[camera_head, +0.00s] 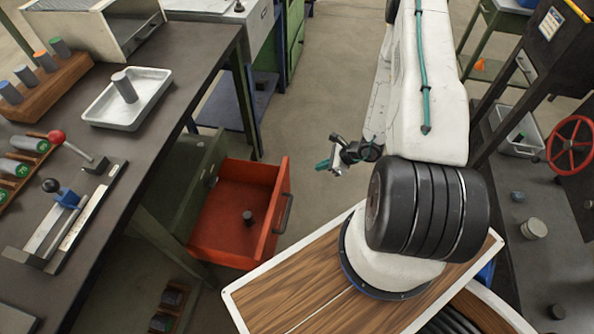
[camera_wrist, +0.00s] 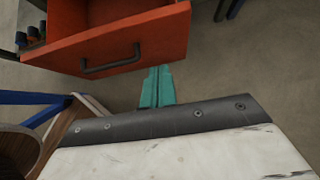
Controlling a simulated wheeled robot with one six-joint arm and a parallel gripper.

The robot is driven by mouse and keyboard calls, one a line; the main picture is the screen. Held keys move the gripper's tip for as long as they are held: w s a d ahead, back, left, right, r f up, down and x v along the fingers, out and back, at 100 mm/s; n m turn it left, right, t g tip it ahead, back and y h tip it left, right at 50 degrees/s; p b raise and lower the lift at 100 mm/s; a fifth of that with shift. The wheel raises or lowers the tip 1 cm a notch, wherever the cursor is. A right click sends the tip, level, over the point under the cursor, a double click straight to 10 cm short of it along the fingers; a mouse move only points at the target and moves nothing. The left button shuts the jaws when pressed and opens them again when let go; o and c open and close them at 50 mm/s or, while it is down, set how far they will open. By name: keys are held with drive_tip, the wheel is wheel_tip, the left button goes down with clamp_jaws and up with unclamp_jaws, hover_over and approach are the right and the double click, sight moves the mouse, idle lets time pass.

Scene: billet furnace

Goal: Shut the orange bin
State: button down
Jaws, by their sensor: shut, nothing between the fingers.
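The orange bin (camera_head: 235,222) is a drawer under the dark workbench at the left in the head view. In the wrist view the bin's front (camera_wrist: 140,42) and handle (camera_wrist: 110,60) are at the top. My gripper (camera_head: 322,166) has teal fingers and is to the right of the bin's front, apart from it. In the wrist view the fingers (camera_wrist: 157,75) are together and empty, their tips near the bin's lower edge, right of the handle.
The workbench (camera_head: 185,70) carries a white tray (camera_head: 128,98), a wooden rack (camera_head: 45,80) and a lever fixture (camera_head: 70,205). A black machine with a red handwheel (camera_head: 570,145) stands at the right. The floor (camera_head: 320,60) between them is clear.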

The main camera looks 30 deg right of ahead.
sight(285, 175)
drive_tip(key=x, duration=0.4)
drive_tip(key=r+x, duration=0.1)
drive_tip(key=x, duration=0.3)
drive_tip(key=w+a+x, duration=0.1)
drive_tip(key=x, duration=0.3)
drive_tip(key=shift+r, duration=0.2)
drive_tip(key=shift+w+a, duration=0.35)
drive_tip(key=shift+a, duration=0.1)
